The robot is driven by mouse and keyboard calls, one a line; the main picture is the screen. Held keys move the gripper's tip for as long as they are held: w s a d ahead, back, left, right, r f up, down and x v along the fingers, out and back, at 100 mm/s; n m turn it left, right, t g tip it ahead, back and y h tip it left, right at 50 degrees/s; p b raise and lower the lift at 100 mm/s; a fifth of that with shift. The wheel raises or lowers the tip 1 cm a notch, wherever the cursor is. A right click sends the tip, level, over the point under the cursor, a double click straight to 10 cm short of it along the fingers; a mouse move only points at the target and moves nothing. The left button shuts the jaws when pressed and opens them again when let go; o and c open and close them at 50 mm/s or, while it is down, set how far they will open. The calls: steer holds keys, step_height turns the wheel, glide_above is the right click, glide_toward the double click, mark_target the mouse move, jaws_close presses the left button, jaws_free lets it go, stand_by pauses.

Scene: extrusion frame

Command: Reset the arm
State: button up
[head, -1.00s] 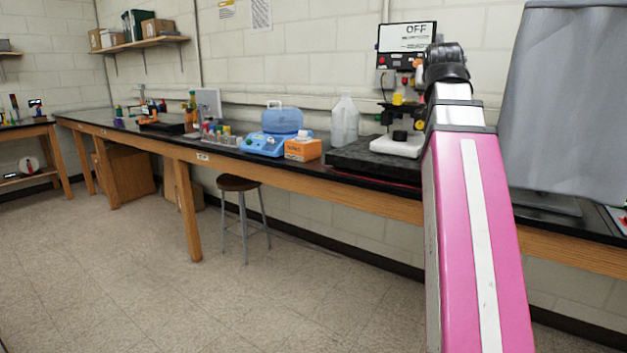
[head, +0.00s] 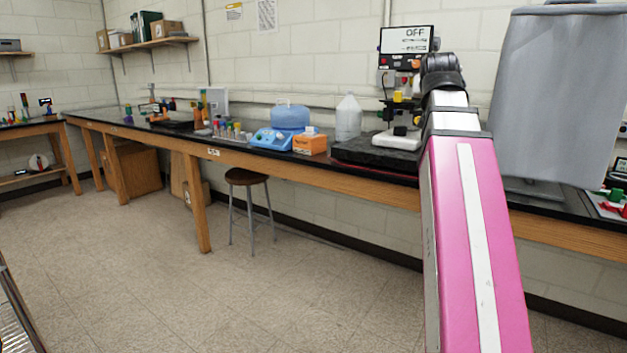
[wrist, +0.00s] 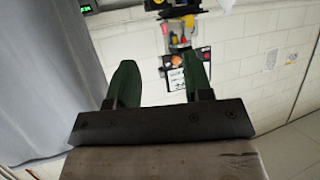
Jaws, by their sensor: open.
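My gripper (wrist: 158,88) shows in the wrist view with its two dark green fingers apart and nothing between them. The wall and the equipment with the OFF sign show beyond the fingers, in an upturned picture. In the head view my pink and white arm stands up at the right of centre, and its fingers cannot be made out there.
A long black-topped bench (head: 232,148) runs along the wall, holding a blue device (head: 271,139), an orange box (head: 309,144), a clear jug (head: 348,118) and a microscope (head: 398,120). A grey covered object (head: 555,100) stands at right. A stool (head: 247,178) is beneath; the floor in front is clear.

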steer(key=w+a+f+n+g+y, duration=0.1)
steer(key=w+a+f+g, duration=0.1)
steer(key=f, duration=0.9)
steer(key=w+a+f+g+y, duration=0.1)
steer(key=a+f+g, duration=0.1)
steer(key=f, duration=1)
steer(key=w+a+f+n+g, duration=0.1)
steer(key=w+a+f+g, duration=0.1)
steer(key=f, duration=0.9)
steer(key=s+a+f+g, duration=0.2)
steer(key=s+f, duration=0.2)
steer(key=f, duration=0.6)
steer(key=s+a+f+g+y, duration=0.1)
steer(key=s+f, duration=0.4)
steer(key=f, duration=0.6)
steer(key=s+a+f+n+g, duration=0.1)
steer(key=s+a+f+g, duration=0.2)
steer(key=f, duration=0.7)
steer(key=shift+s+a+f+y, duration=0.3)
steer(key=shift+s+a+f, duration=0.1)
steer(key=shift+s, duration=0.6)
